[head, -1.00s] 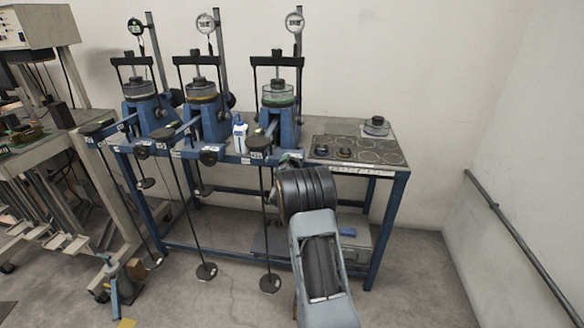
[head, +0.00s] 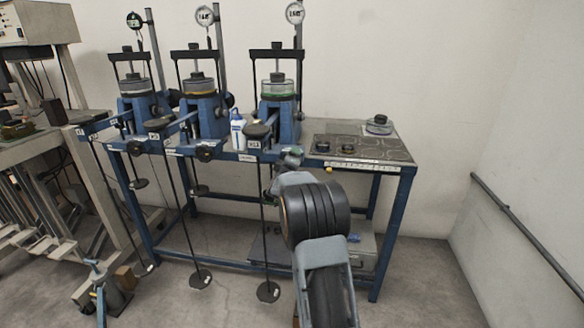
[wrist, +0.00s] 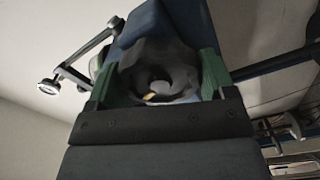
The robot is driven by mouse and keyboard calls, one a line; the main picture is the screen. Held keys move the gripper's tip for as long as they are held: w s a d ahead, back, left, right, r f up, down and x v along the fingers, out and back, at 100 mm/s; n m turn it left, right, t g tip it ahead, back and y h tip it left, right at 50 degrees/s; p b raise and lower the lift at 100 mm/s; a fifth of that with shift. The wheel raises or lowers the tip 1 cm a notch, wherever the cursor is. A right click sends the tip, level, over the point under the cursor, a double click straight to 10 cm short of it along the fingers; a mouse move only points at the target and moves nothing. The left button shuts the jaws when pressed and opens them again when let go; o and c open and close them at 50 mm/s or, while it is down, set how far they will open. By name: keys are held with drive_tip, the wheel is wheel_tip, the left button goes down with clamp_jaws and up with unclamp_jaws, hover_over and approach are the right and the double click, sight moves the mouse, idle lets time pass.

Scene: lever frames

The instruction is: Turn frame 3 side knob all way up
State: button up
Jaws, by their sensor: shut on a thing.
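Frame 3 (head: 281,118) is the rightmost of three blue lever frames, with a green-ringed cell and a dial gauge above it. Its black, scalloped side knob (wrist: 178,60) fills the middle of the wrist view, with a dark hollow in its centre. My gripper (wrist: 160,78) has a green finger on each side of the knob and is shut on it. In the head view my gripper (head: 291,157) is at the front right of frame 3, just below the bench-top edge. There the knob is hidden by my gripper and wrist.
Two similar frames (head: 203,116) (head: 139,106) stand to the left, with levers and hanging rods in front. A white bottle (head: 238,133) stands beside frame 3. A dark panel (head: 375,150) with rings covers the bench's right end. Floor is clear at the right.

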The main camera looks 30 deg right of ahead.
drive_tip(key=o, duration=0.9)
drive_tip(key=shift+d+r+m, duration=0.15)
drive_tip(key=shift+r+m, duration=0.1)
drive_tip(key=shift+m, duration=0.15)
drive_tip(key=shift+c, duration=0.2)
drive_tip(key=o, duration=0.3)
drive_tip(key=shift+d+f, duration=0.1)
drive_tip(key=shift+d, duration=0.05)
drive_tip(key=shift+w+f, duration=0.1)
drive_tip(key=shift+a, duration=0.25)
drive_tip(key=shift+s+a, duration=0.2)
drive_tip(key=shift+v, duration=2.7)
